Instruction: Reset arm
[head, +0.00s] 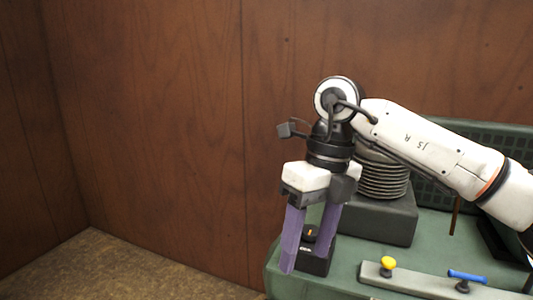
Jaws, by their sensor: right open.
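My right arm comes in from the right. My right gripper (306,262) points down, with its two purple fingers apart. It is open over the left end of a green surface (330,287). A small black block with an orange mark (315,262) stands behind and partly between the fingers; I cannot tell whether they touch it. My left gripper is not in view.
A stack of grey discs (383,180) sits on a dark grey block (385,220) behind the gripper. A light bar (415,283) carries a yellow knob (388,263) and a blue handle (467,276). Brown wood walls (160,120) stand behind; the carpet floor (110,265) at left is clear.

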